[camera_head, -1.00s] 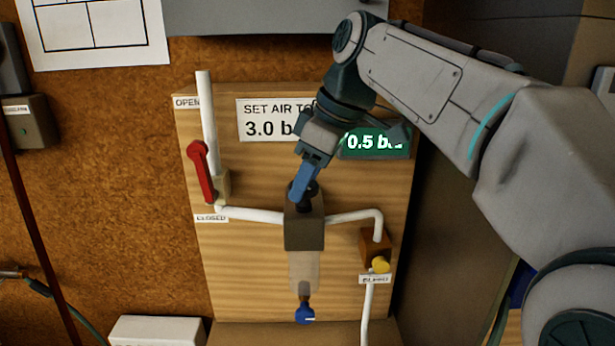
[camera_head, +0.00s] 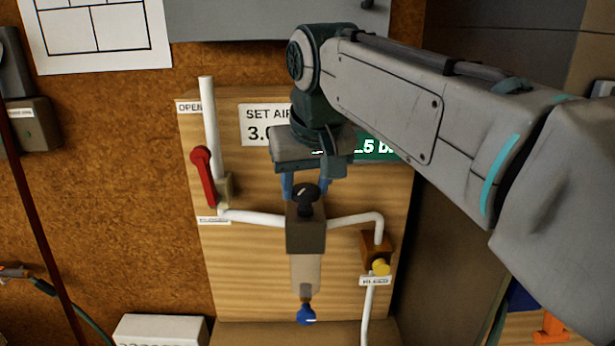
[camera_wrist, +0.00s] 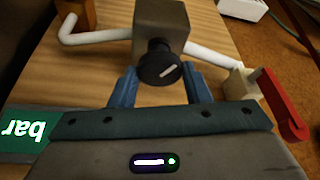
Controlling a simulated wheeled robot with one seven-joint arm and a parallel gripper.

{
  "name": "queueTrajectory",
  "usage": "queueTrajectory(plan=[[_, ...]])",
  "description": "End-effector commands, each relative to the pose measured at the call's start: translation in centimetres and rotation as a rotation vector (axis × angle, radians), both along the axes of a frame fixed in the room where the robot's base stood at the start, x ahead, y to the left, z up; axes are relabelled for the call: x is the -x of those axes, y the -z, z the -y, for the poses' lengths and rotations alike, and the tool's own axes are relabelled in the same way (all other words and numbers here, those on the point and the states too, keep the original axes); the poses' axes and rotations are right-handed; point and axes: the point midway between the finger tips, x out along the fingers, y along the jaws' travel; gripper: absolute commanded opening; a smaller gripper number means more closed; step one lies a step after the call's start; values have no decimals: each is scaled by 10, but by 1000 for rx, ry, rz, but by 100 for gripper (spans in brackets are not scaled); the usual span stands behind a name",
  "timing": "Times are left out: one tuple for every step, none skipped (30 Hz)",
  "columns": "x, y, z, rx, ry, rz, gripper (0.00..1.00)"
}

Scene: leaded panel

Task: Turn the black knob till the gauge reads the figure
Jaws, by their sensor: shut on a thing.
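The black knob (camera_head: 307,197) with a white mark sits on top of the grey regulator block (camera_head: 306,236). My gripper (camera_head: 305,188) has its blue fingers on either side of the knob and is shut on it. In the wrist view the knob (camera_wrist: 160,66) shows between the two fingertips, its white mark slanted. The green gauge (camera_head: 376,147) is partly behind my arm; its reading ends in "5 b", and its first digit is partly hidden. The white sign (camera_head: 262,122) reads "SET AIR" and "3.", the rest covered by my gripper.
A red lever (camera_head: 203,177) stands on the left pipe between the OPEN and CLOSED labels. A yellow bleed knob (camera_head: 380,267) is at lower right. A blue valve (camera_head: 305,315) hangs below the clear bowl (camera_head: 306,273).

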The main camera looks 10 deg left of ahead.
Motion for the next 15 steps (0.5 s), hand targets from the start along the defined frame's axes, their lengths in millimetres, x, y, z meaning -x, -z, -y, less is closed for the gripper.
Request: queueTrajectory(plan=[[0, -3, -1, 0, 43, 1, 20], [1, -3, -1, 1, 70, 2, 20], [1, -3, -2, 0, 108, 1, 20], [1, -3, -2, 1, 137, 0, 20], [1, -3, -2, 0, 166, 0, 20], [1, -2, -2, 1, 203, 1, 20], [1, -2, -2, 0, 232, 0, 20], [1, -3, -3, 1, 260, 1, 20], [1, -2, -3, 1, 297, 0, 20], [1, -3, -3, 1, 326, 1, 20], [1, -3, -3, 1, 355, 0, 20], [1, -3, -3, 1, 393, 1, 20], [1, -3, -3, 0, 421, 1, 20], [1, -3, -4, 0, 450, 1, 20], [1, -3, -4, 0, 487, 0, 20]])
